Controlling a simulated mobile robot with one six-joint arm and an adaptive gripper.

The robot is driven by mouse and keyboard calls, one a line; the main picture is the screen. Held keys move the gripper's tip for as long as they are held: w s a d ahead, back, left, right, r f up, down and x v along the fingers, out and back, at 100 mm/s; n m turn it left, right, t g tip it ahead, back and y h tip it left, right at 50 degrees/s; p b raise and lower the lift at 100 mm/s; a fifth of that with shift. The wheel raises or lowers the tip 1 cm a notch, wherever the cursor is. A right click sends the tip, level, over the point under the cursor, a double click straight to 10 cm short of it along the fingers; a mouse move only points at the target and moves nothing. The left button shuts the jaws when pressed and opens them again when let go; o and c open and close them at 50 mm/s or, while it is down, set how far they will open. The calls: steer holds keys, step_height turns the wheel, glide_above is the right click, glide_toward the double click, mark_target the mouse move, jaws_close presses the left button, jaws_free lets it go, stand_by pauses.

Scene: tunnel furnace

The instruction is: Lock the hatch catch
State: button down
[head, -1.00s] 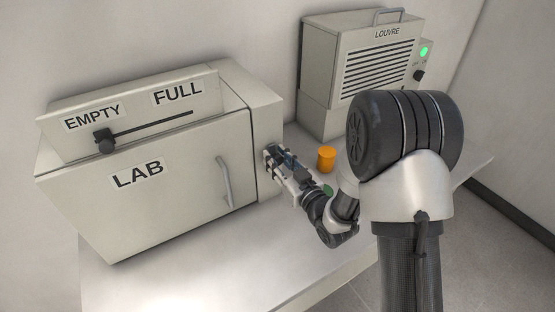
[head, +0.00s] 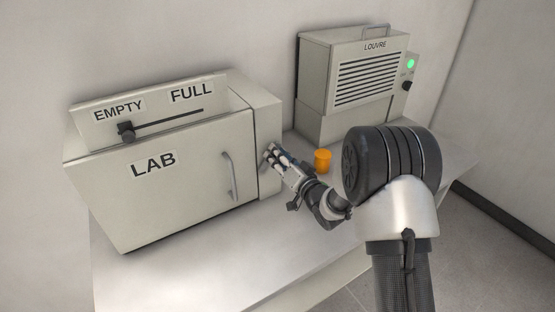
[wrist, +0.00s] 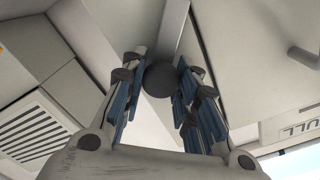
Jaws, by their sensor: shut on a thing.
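The grey LAB furnace (head: 185,195) stands on the left of the bench, with a curved door handle (head: 230,176) on its hatch. The handle also shows in the wrist view (wrist: 303,57). My gripper (head: 270,153) is at the right end of the furnace front, right of the handle. In the wrist view my gripper (wrist: 158,88) has its blue-padded fingers on both sides of a dark round knob (wrist: 160,77), shut on it. A grey bar (wrist: 171,28) runs up from the knob. I take these for the hatch catch; the head view hides them behind my fingers.
An orange cylinder (head: 323,161) stands on the bench close to the right of my gripper. The LOUVRE unit (head: 350,85) with a green light is behind it. A slider knob (head: 126,132) sits at the EMPTY end. The bench front (head: 240,270) is clear.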

steer(key=m+p, duration=0.1)
steer(key=m, duration=0.4)
steer(key=shift+m, duration=0.3)
steer(key=shift+f+m+p, duration=0.15)
steer(key=shift+m+p, duration=0.5)
steer(key=shift+m, duration=1.55)
steer(key=c, duration=1.2)
jaws_free()
steer(key=shift+c, duration=0.2)
steer(key=v, duration=1.2)
